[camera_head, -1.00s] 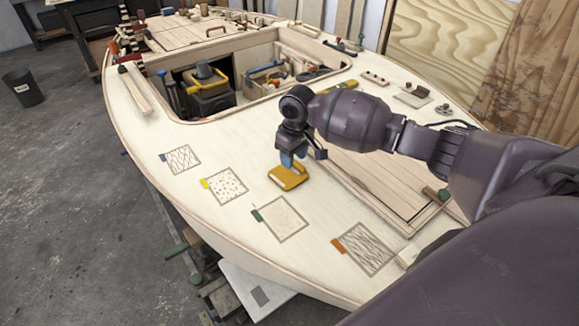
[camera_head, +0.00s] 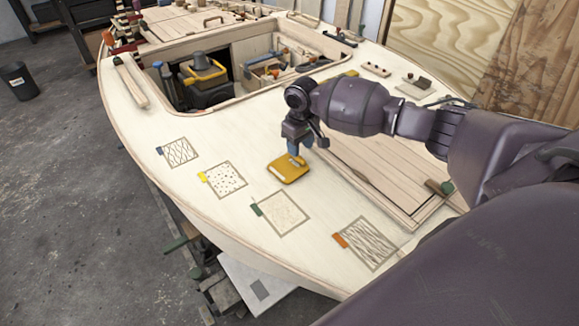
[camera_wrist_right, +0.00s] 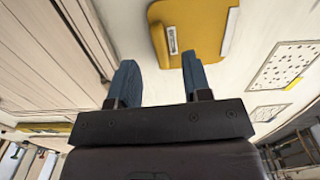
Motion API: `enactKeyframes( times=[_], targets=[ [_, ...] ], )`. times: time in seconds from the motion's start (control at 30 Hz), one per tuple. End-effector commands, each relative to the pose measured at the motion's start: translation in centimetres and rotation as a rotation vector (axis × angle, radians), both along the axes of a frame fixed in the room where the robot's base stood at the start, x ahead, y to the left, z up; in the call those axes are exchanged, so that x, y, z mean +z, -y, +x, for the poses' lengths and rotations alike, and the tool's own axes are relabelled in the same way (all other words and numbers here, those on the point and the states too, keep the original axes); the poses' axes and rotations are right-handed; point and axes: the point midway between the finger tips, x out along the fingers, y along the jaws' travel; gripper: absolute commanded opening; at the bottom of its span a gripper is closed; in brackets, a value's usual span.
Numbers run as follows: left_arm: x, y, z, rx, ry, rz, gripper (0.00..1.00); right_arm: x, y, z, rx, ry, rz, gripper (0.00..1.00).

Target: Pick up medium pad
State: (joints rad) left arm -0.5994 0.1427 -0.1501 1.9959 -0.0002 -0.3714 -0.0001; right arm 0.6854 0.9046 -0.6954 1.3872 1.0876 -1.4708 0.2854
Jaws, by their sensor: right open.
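The yellow pad (camera_head: 287,171), with a small handle on top, lies flat on the pale plywood deck. It also shows in the right wrist view (camera_wrist_right: 209,28), just past the fingertips, with a light strip on its face. My right gripper (camera_head: 297,151) is over the pad's far edge, pointing down. Its two blue fingers (camera_wrist_right: 160,63) are apart with nothing between them. The gripper appears clear of the pad, though the exact gap is hard to judge. My left gripper is not in view.
Patterned squares with coloured tabs lie along the near deck: a wavy one (camera_head: 181,152), a dotted one (camera_head: 226,181), a faint one (camera_head: 283,213) and a streaked one (camera_head: 370,244). A planked hatch (camera_head: 385,175) lies right. An open well with tools (camera_head: 205,75) is behind.

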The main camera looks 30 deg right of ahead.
Motion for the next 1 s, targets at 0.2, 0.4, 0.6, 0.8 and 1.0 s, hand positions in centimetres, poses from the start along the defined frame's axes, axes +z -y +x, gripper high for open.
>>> enactKeyframes(
  times=[0.2, 0.4, 0.6, 0.8, 1.0],
  targets=[
    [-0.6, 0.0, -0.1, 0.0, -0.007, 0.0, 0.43, -3.3, 0.0, -0.5, 0.001, -0.005, 0.0, 0.45],
    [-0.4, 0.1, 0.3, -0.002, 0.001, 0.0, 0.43, -4.3, 0.1, -0.5, 0.002, -0.001, 0.0, 0.45],
    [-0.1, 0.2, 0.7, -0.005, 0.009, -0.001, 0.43, -4.2, 0.1, -0.5, 0.001, -0.001, 0.0, 0.35],
    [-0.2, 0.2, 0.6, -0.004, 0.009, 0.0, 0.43, -4.2, 0.1, -0.5, 0.001, -0.001, 0.0, 0.05],
    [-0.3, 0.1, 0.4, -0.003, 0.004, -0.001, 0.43, -4.2, 0.1, -0.5, 0.001, -0.001, 0.0, 0.0]
  ],
)
